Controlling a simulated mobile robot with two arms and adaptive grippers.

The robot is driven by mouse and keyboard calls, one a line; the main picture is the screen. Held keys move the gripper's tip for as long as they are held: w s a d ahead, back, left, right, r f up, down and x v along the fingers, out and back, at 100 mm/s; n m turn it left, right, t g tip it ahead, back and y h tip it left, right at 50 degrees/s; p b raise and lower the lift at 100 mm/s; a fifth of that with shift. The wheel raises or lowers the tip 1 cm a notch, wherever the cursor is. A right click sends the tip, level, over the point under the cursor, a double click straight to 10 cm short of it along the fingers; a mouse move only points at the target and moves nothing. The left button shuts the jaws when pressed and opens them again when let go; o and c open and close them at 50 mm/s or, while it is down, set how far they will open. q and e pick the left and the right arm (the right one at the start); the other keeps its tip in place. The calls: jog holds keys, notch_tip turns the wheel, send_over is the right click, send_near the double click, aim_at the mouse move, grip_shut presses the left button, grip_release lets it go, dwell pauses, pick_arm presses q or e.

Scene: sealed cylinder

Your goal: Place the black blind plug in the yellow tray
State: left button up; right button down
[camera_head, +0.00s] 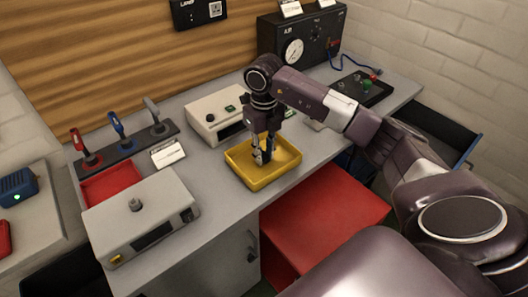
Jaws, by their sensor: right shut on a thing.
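The yellow tray (247,178) sits on the grey bench near the middle of the view. My right gripper (262,157) points down into the tray, with its fingertips low, close to the tray floor. It is shut on a small dark thing, which seems to be the black blind plug; the fingers mostly hide it. I cannot tell if the plug touches the tray floor. My left gripper is not in view.
A white box with a knob (140,215) stands at the front left, near a red tray (112,184) and a rack of coloured tools (122,147). Another white device (215,112) stands just behind the yellow tray. A black gauge box (296,45) stands at the back.

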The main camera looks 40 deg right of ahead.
aim_at(264, 155)
jog(key=shift+f, duration=0.15)
jog(key=c, duration=1.7)
grip_release()
notch_tip(264, 155, up, 12)
jog(key=shift+r+b, duration=0.2)
jog(key=shift+b, duration=0.7)
